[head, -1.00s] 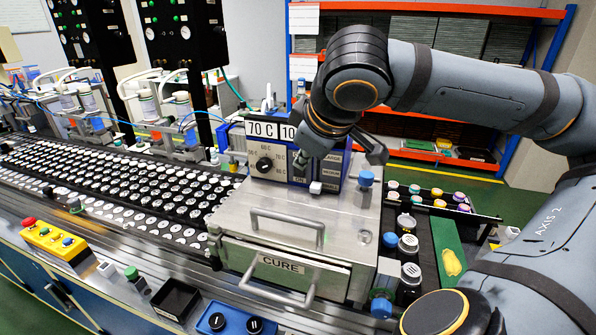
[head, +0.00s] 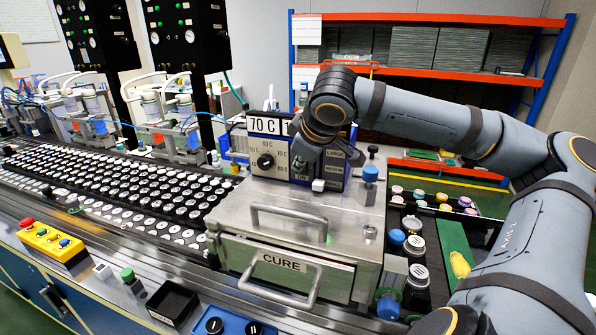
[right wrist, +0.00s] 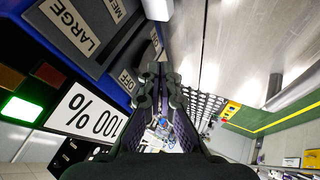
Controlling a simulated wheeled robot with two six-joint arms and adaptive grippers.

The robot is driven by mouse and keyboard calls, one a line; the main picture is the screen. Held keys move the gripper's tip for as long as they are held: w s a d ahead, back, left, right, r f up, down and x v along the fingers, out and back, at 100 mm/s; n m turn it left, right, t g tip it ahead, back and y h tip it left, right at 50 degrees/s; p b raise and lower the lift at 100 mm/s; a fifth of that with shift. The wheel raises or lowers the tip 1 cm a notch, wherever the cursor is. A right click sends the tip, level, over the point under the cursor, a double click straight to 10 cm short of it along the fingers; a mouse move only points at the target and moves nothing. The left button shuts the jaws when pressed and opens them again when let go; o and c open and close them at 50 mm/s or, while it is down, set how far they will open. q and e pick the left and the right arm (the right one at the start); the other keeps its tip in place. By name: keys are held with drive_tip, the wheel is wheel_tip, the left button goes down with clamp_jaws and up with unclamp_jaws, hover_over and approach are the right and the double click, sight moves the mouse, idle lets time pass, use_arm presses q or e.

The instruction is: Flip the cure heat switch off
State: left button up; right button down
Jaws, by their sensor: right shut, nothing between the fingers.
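The blue control box (head: 340,184) stands on the metal CURE oven (head: 265,225). Its front has a black temperature dial (head: 265,161) and a 70 C plate (head: 264,125). My right gripper (head: 302,168) is shut and empty, pointing down close to the box's front, near the ON label. In the right wrist view the shut fingertips (right wrist: 160,78) are beside the OFF label (right wrist: 127,80). The heat switch itself is hidden behind the gripper, so I cannot tell its position or whether I touch it. A green lamp (right wrist: 22,108) glows by the 100 % plate (right wrist: 88,110). My left gripper is out of view.
A white knob (head: 318,185) sits at the box's lower front. A blue-capped post (head: 370,174) stands right of the box. Oven handles (head: 288,218) stick up in front. A conveyor of speaker parts (head: 120,190) runs left; jars (head: 415,245) stand at right.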

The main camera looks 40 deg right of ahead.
drive_tip(key=shift+w+d, duration=0.1)
drive_tip(key=shift+d, duration=0.2)
drive_tip(key=shift+a+r, duration=0.1)
drive_tip(key=shift+w+d+r+p, duration=0.2)
drive_tip(key=shift+r+p, duration=0.1)
drive_tip(key=shift+p, duration=0.2)
drive_tip(key=shift+d+f+g+y, duration=0.2)
drive_tip(key=shift+d+g+y, duration=0.1)
drive_tip(key=shift+y, duration=0.2)
drive_tip(key=shift+r+p, duration=0.85)
drive_tip(key=shift+p, duration=0.1)
